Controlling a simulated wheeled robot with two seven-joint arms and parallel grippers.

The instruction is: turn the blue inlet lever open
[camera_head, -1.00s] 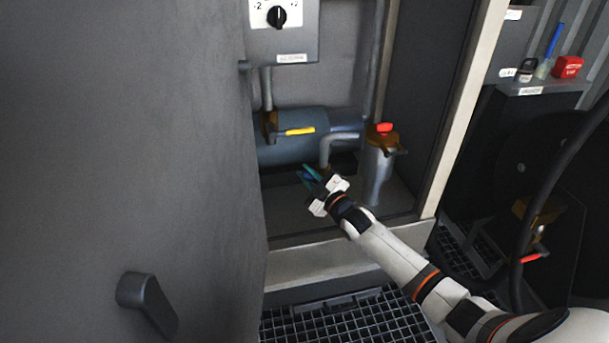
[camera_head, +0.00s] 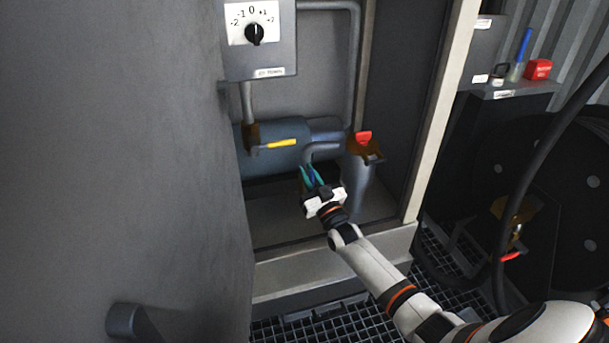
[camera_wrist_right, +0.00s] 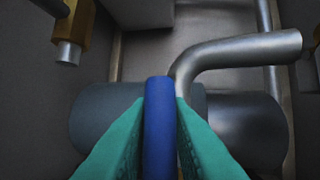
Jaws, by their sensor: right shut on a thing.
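The blue inlet lever (camera_wrist_right: 160,125) stands between the teal fingers of my right gripper (camera_wrist_right: 158,140) in the right wrist view, running up the middle of the picture. My right gripper (camera_head: 312,176) is shut on it, low in the cabinet in the head view, just below the bent grey pipe (camera_head: 318,149). Only a small bit of blue shows there between the fingers. The lever's root and its valve body are hidden by the gripper. My left gripper is not in view.
A yellow lever (camera_head: 281,143) lies in front of a grey-blue cylinder (camera_head: 251,165) to the left. A filter-like canister with a red top (camera_head: 363,137) stands close on the right. A dial panel (camera_head: 259,45) is above. A large grey door (camera_head: 110,170) bounds the left.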

